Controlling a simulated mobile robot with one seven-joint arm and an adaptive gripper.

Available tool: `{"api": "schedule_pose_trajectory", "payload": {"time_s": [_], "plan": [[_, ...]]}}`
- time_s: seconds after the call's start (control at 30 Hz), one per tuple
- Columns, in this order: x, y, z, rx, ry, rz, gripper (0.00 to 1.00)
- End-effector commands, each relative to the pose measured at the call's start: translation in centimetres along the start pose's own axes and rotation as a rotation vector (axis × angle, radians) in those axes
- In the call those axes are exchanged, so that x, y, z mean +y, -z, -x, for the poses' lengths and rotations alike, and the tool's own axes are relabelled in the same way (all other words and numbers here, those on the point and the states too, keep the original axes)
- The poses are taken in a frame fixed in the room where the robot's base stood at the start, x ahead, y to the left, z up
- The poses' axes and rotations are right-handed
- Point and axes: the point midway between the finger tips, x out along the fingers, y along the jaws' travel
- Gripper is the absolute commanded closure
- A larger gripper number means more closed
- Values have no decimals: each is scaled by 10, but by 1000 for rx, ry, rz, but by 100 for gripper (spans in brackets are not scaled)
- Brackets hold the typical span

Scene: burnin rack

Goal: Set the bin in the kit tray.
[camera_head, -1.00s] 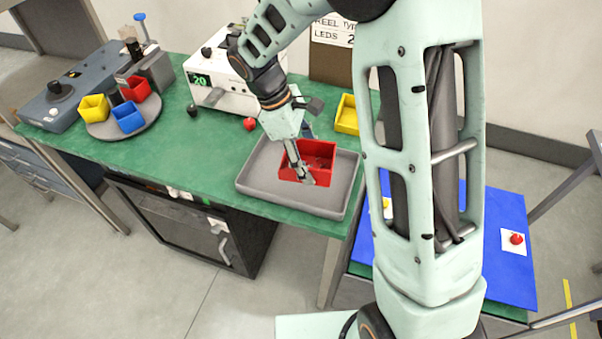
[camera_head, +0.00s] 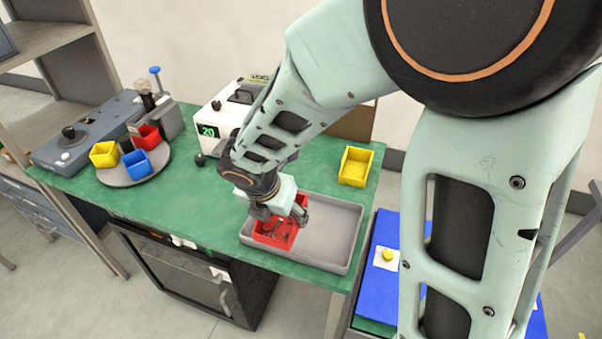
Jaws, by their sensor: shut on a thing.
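The red bin (camera_head: 268,238) is at the left part of the grey kit tray (camera_head: 338,238), inside its rim as seen from here. Small dark parts seem to lie in the bin. My gripper (camera_head: 284,218) points down at the bin and is shut on it, at its upper part. The wrist and fingers hide the bin's back left side and the contact. I cannot tell whether the bin's base rests on the tray floor or is slightly above it.
A yellow bin (camera_head: 355,167) stands behind the tray. A round turntable (camera_head: 118,178) holds yellow, blue and red bins at the left. A white instrument (camera_head: 222,120) stands behind my wrist. A blue mat (camera_head: 383,283) lies on a lower surface at the right. The tray's right half is clear.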

Motion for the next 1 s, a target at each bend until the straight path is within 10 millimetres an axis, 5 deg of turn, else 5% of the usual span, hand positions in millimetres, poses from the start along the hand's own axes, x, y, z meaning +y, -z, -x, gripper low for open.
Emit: {"api": "schedule_pose_trajectory", "payload": {"time_s": [0.17,0.4,0.8,1.0], "plan": [[-13,-33,-36,3,4,-4,68],[-21,-45,-86,2,2,-2,68],[-24,-42,-130,1,1,2,68],[-25,-41,-136,0,1,-2,68]]}}
